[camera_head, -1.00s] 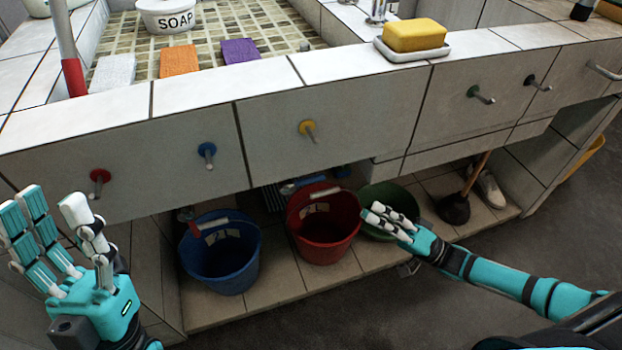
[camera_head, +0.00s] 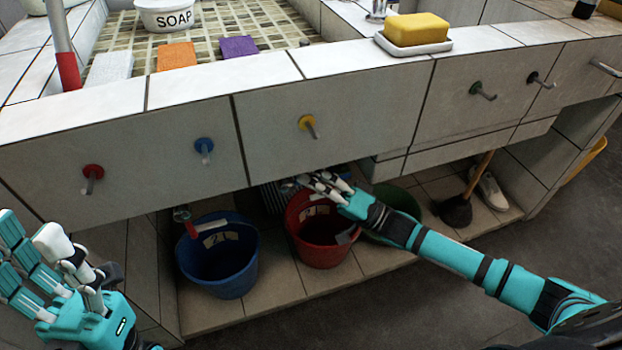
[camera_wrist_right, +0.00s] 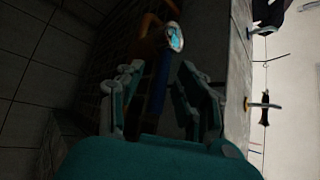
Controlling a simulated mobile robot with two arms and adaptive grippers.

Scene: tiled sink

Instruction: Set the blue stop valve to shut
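In the right wrist view, a copper-coloured fitting with a round pale-blue face and a blue bar below it (camera_wrist_right: 157,88) appears to be the blue stop valve. It is dim, and I do not make it out in the head view. My right gripper (camera_head: 325,184) is open under the counter panel, above the red bucket. In the wrist view its fingers (camera_wrist_right: 158,72) are spread on both sides of the blue bar; contact is not clear. My left gripper (camera_head: 30,228) is open and empty at the lower left.
A red-handled valve (camera_head: 190,227) shows above the blue bucket (camera_head: 218,270). A red bucket (camera_head: 322,250) and a green bucket (camera_head: 398,199) stand on the shelf. The panel above bears coloured hooks, including a blue one (camera_head: 204,147). A plunger (camera_head: 455,211) stands at right.

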